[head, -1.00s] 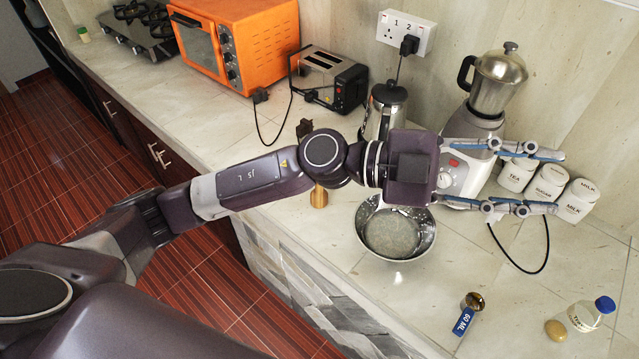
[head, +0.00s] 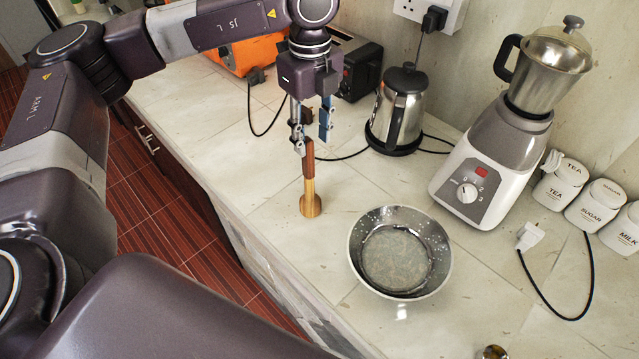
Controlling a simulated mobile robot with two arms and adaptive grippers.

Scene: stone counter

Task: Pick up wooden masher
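The wooden masher (head: 310,197) stands upright on the counter in the head view, left of the metal bowl. It has a dark brown handle above and a lighter wooden base. My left gripper (head: 312,138) is directly above it, pointing down. Its two fingers are apart, with blue showing on the right one. The fingertips are at the top of the handle, and the left one overlaps the handle's edge in the picture. I cannot tell whether they touch it. My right gripper is not in view.
A metal bowl (head: 436,282) stands to the right of the masher. Behind are a kettle (head: 397,112), a toaster (head: 362,72) and an orange oven (head: 262,52). A blender (head: 492,165) and white canisters (head: 594,205) stand at the right. The counter's front edge is close to the masher.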

